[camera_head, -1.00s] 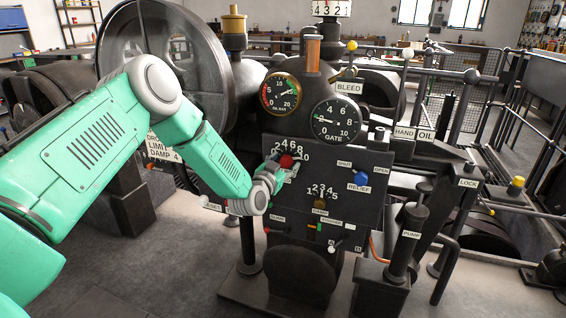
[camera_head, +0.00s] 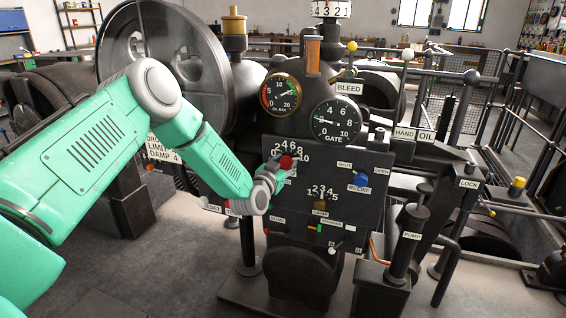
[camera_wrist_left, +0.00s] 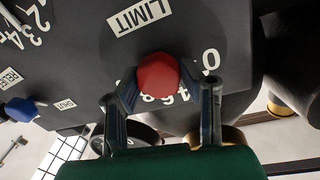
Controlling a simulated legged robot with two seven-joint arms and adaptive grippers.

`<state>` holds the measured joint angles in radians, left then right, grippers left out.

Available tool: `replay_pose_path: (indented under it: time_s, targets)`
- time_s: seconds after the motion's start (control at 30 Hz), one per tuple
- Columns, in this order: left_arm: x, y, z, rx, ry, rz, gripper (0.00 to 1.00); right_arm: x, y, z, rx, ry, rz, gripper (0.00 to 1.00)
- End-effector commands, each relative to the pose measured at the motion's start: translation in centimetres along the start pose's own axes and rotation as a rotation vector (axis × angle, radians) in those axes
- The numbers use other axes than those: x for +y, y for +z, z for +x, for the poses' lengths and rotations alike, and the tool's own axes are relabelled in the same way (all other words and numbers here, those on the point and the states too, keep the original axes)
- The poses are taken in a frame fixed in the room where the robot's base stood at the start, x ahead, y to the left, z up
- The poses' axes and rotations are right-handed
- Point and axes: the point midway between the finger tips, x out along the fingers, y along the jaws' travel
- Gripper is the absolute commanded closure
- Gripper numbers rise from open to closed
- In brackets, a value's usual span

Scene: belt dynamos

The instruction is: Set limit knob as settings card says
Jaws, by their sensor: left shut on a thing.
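The red limit knob (camera_head: 286,162) is on the dark panel, inside a dial numbered 0 to 10. In the left wrist view the knob (camera_wrist_left: 158,77) sits between the two fingertips, with the LIMIT label (camera_wrist_left: 140,15) beside it. My left gripper (camera_head: 277,171) is shut on the knob. The knob's pointer cannot be made out. The settings card (camera_head: 162,155) at the left is partly hidden by my left arm; "LIMIT" and "DAMP 4" show, but the limit value is covered. My right gripper is not in view.
The same panel carries a blue RELIEF knob (camera_head: 361,179) and a DAMP knob (camera_head: 320,205). Two gauges, the oil gauge (camera_head: 281,93) and the GATE gauge (camera_head: 336,120), stand above. A PUMP post (camera_head: 405,245) stands at the lower right.

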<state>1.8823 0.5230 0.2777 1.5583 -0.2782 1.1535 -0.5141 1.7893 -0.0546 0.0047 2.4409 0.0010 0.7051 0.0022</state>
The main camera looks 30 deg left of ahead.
Motion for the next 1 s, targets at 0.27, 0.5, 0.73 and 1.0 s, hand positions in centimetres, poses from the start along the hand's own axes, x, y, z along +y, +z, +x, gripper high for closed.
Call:
replay_pose_path:
  time_s: [0.27, 0.5, 0.73, 1.0]
  targets:
    - [-0.3, 0.1, 0.0, 0.022, -0.011, -0.200, 0.95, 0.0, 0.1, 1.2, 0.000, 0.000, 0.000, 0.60]
    - [-0.3, 0.2, 0.0, 0.045, -0.016, -0.429, 0.95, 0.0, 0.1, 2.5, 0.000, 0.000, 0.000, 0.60]
    - [-0.3, 0.2, 0.0, 0.066, -0.021, -0.646, 0.95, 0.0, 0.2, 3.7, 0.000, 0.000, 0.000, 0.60]
    - [-0.3, 0.2, 0.0, 0.091, -0.026, -0.902, 0.95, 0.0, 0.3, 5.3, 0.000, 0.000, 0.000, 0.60]
